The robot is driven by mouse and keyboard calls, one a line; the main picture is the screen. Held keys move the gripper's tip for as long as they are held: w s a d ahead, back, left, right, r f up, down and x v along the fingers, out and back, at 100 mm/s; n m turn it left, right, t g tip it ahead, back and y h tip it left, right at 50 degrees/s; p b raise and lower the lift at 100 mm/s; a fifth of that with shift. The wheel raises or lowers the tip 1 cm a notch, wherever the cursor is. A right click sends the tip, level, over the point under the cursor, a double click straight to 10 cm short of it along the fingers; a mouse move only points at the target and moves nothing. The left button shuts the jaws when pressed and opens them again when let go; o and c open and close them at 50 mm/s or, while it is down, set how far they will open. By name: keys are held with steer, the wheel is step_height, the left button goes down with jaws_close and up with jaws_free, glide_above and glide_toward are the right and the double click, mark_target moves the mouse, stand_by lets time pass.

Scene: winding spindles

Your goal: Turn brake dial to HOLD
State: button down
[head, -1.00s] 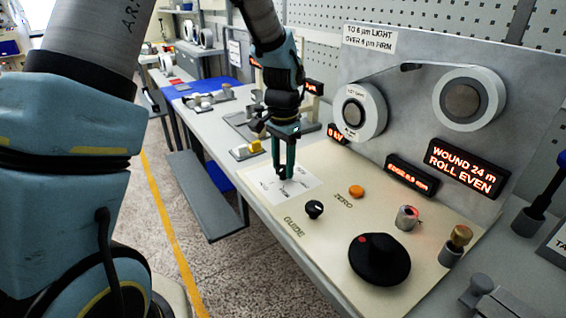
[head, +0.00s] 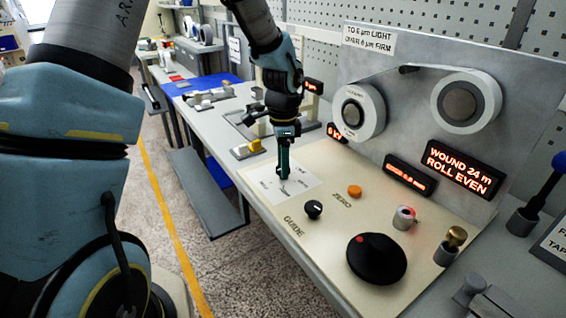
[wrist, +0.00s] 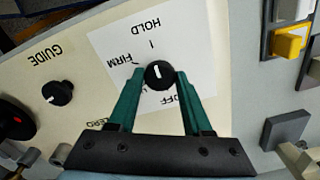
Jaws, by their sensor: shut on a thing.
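The brake dial (wrist: 159,75) is a small round black knob with a white pointer line, on a white label card (wrist: 195,45). In the wrist view its line stands nearly upright, roughly toward the tick by the word HOLD (wrist: 145,27). FIRM (wrist: 131,60) is to the left; OFF is at the lower right, partly covered by a finger. My gripper (wrist: 160,74) is shut on the dial, a green finger at each side. In the head view my gripper (head: 283,174) reaches down to the card (head: 307,184) and hides most of the dial.
On the same panel are the GUIDE knob (head: 313,209), an orange button (head: 354,190), a large black dial (head: 377,258) and a red-lit knob (head: 404,217). A yellow block (head: 247,149) lies behind the card. An upright plate with two reels stands to the right.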

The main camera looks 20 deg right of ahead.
stand_by(0.3)
steer(key=shift+c, duration=1.7)
jaws_free()
steer(key=shift+r, duration=0.1)
step_height(320, 180, up, 11)
steer(key=b, duration=0.1)
steer(key=shift+f+b, duration=0.2)
steer(key=shift+b, duration=0.2)
steer(key=shift+a, duration=0.1)
steer(key=s+a+f+n, duration=0.2)
steer(key=a+n, duration=0.7)
steer(key=a, duration=0.6)
steer(key=s+a+f+n+t, duration=0.1)
steer(key=a+f+n, duration=0.1)
steer(key=a+n, duration=0.8)
steer(key=a, duration=0.5)
steer(key=shift+s+a+f+t, duration=0.15)
steer(key=shift+s+f+t, duration=0.15)
steer(key=shift+s, duration=0.1)
